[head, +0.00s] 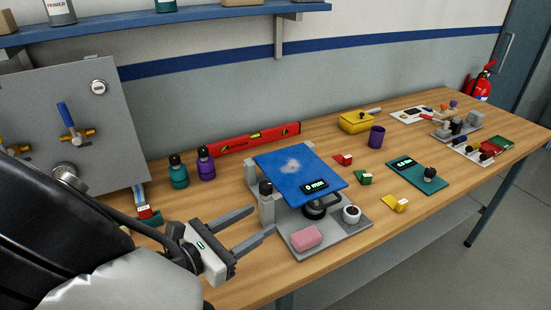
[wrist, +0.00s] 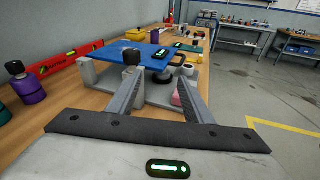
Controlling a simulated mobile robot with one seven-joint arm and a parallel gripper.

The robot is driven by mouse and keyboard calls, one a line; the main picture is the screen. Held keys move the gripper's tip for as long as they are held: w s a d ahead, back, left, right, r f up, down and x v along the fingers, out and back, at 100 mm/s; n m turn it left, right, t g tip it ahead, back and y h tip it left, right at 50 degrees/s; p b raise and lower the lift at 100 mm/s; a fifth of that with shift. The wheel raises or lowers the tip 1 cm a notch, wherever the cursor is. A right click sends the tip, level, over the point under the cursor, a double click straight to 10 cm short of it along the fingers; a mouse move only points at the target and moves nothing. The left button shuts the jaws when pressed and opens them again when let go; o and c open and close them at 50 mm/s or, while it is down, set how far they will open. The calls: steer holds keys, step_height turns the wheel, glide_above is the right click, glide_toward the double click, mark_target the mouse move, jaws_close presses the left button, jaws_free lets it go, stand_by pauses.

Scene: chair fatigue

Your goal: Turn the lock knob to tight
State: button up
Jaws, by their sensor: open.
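A grey test fixture (head: 335,240) with a tilted blue plate (head: 285,170) stands on the bench. A black knob (head: 265,188) sits on a grey post at the plate's left corner; the wrist view shows this knob (wrist: 132,57) just beyond my left finger. Another round black knob or handle (head: 315,211) lies under the plate's front edge. No label or tight mark is legible, so I cannot tell which is the lock knob. A display on the plate (head: 314,187) seems to read 0 mm. My gripper (head: 261,220) is open and empty, left of the fixture, apart from both knobs.
A pink block (head: 306,237) and a small white cup (head: 351,214) rest on the fixture's base. Teal (head: 178,172) and purple (head: 206,163) bottles and a red level (head: 257,139) stand behind. A grey valve panel (head: 90,120) rises at left.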

mark_target(266, 190)
steer(key=a+n+t, duration=0.3)
steer(key=a, duration=0.2)
steer(key=shift+y, duration=0.4)
steer(key=x, duration=1.1)
steer(key=b+x, duration=0.1)
steer(key=x, duration=0.5)
steer(key=shift+w+r, duration=0.3)
steer(key=shift+w, duration=0.1)
steer(key=c, duration=1.1)
